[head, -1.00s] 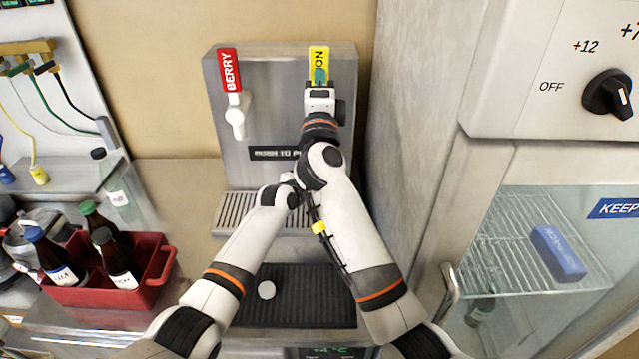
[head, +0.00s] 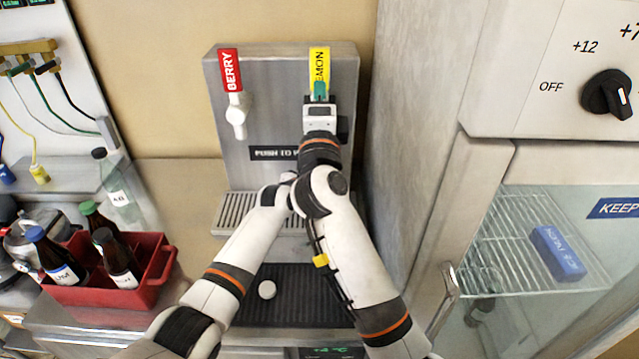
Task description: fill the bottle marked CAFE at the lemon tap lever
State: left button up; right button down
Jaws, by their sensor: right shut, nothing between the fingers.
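The steel tap dispenser (head: 270,110) stands against the back wall. Its yellow LEMON label (head: 320,60) is at the right, its lower edge covered by my right gripper. My right gripper (head: 320,92) is shut and empty, with teal fingertips at the bottom of that label. The lemon lever is hidden behind this gripper and its wrist. My left arm reaches in toward the drip tray (head: 236,212), and its gripper is hidden behind my right arm. I cannot make out a bottle marked CAFE.
A white lever (head: 237,115) hangs below the red BERRY label (head: 229,70). A red crate (head: 155,268) with several dark bottles stands at the left, near a clear bottle (head: 120,190). A grey wall and a glass-door fridge (head: 530,270) bound the right side.

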pick_arm(q)
jog(key=shift+s+r+p, duration=0.25)
jog(key=shift+s+p, duration=0.4)
jog(key=shift+p, duration=0.3)
jog(key=shift+s+p, duration=0.8)
jog(key=shift+p, duration=0.05)
jog(key=s+p, duration=1.1)
jog(key=s, duration=0.1)
jog(key=shift+f, duration=0.15)
